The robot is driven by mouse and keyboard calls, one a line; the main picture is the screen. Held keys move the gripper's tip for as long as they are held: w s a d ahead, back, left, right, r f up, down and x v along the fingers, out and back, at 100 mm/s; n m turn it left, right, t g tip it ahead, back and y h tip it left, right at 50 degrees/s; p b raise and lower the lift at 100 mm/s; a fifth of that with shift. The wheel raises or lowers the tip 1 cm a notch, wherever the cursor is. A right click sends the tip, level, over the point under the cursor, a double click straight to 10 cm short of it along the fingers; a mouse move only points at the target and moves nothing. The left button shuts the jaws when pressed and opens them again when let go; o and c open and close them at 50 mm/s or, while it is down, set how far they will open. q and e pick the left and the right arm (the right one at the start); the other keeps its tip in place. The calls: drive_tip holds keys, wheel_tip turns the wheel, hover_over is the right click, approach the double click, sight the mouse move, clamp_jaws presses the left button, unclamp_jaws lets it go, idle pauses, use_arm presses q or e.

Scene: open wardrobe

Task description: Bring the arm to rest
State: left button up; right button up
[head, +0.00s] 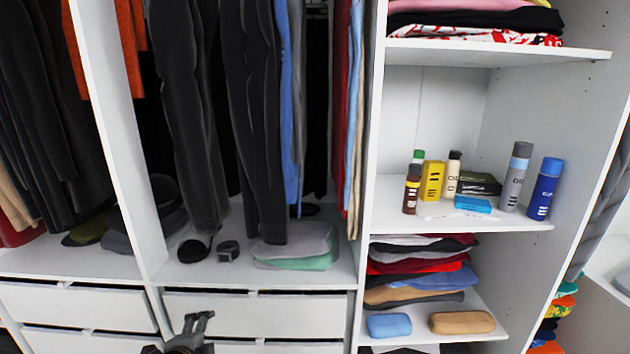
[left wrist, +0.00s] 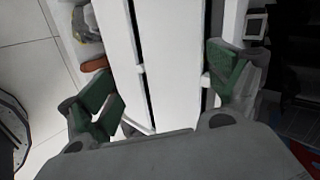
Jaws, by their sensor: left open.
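My left gripper (head: 197,323) shows at the bottom edge of the head view, in front of the white drawers (head: 255,314) under the hanging trousers. Only its top part is visible there. In the left wrist view my left gripper (left wrist: 165,88) has its two green-padded fingers spread wide apart. Nothing is between them but the white furniture fronts behind. My right gripper is in neither view.
The open wardrobe holds dark trousers (head: 255,120) above a folded grey and green stack (head: 295,247). A shelf at right carries several bottles, including a blue one (head: 545,188). Below are folded clothes (head: 420,265), a blue case (head: 389,325) and a tan case (head: 462,322).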

use_arm(q)
drive_tip(key=s+d+f+n+g+h, duration=0.1)
drive_tip(key=s+d+f+n+g, duration=0.15)
drive_tip(key=s+f+n, duration=0.55)
drive_tip(key=s+d+f+n+g, duration=0.1)
drive_tip(key=s+f+n+g, duration=0.4)
drive_tip(key=s, duration=0.5)
wheel_tip(320, 180, down, 32)
drive_tip(key=s, duration=0.2)
drive_tip(key=s+a+f+g, duration=0.1)
drive_tip(key=s+a+f, duration=0.1)
drive_tip(key=s+f, duration=0.8)
drive_tip(key=s+a+f, duration=0.2)
drive_tip(key=s+f, duration=0.8)
drive_tip(key=s, duration=0.2)
drive_tip(key=shift+s+f+g, duration=0.2)
drive_tip(key=shift+f+g, duration=0.15)
drive_tip(key=shift+o, duration=0.6)
drive_tip(key=shift+a, duration=0.1)
